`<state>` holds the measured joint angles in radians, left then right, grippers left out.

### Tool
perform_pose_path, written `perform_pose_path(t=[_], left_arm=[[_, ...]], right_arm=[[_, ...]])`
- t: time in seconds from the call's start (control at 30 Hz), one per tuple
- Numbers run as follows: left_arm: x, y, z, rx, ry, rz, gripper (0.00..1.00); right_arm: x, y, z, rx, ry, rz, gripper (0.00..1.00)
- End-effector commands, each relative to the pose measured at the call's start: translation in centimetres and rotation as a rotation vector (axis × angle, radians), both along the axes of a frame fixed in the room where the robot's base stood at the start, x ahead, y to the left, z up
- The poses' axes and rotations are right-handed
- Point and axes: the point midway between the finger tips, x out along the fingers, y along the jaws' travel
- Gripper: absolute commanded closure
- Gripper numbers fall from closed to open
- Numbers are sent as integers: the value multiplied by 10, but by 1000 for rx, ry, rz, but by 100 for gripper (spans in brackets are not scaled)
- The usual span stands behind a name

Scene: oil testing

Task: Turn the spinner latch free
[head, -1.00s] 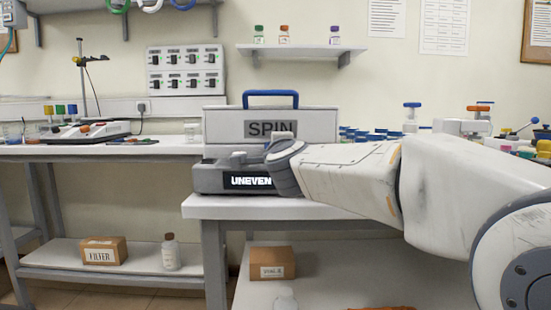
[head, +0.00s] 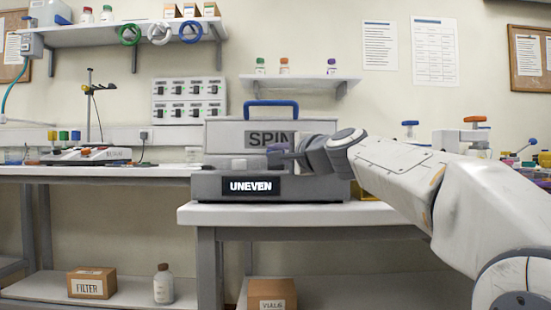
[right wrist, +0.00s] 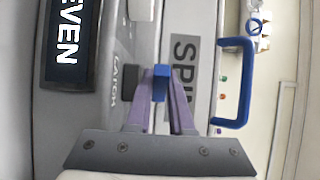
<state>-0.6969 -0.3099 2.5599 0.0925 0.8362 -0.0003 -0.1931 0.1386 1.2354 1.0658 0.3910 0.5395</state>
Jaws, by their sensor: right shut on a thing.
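The spinner is a grey-white box with a lid marked SPIN (head: 225,134), a blue handle (head: 271,103) on top and a dark base with a display (head: 251,186) reading UNEVEN. The lid looks closed. My right gripper (head: 280,156) is at the spinner's front, at the seam between lid and base. In the right wrist view, its purple fingers (right wrist: 161,90) are shut on the blue latch (right wrist: 161,72). The word LATCH shows on the base beside it. The fingers hide part of the latch. My left gripper is not in view.
The spinner stands on a white bench (head: 300,214). A wall shelf (head: 300,82) with small bottles is above it. A left bench (head: 60,172) holds a stirrer and a stand.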

Motion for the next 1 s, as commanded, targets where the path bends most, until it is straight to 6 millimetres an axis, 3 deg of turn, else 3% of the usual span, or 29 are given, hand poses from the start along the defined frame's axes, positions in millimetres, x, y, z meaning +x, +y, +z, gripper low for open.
perform_pose_path(t=[0.2, 0.23, 0.3, 0.67, 0.77, 1.0], left_arm=[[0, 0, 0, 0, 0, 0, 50], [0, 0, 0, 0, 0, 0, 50], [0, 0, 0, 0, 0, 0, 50], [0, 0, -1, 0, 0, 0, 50], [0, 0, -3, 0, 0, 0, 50], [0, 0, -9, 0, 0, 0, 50]], right_arm=[[0, -1, 1, 0, -2, -3, 100], [0, -1, 1, 0, -2, -3, 76], [0, -1, 1, 0, -1, -3, 50], [-2, -2, 0, -1, -1, -2, 50], [-11, -7, 0, 1, -3, -3, 50], [-52, -31, 0, 1, -3, -4, 50]])
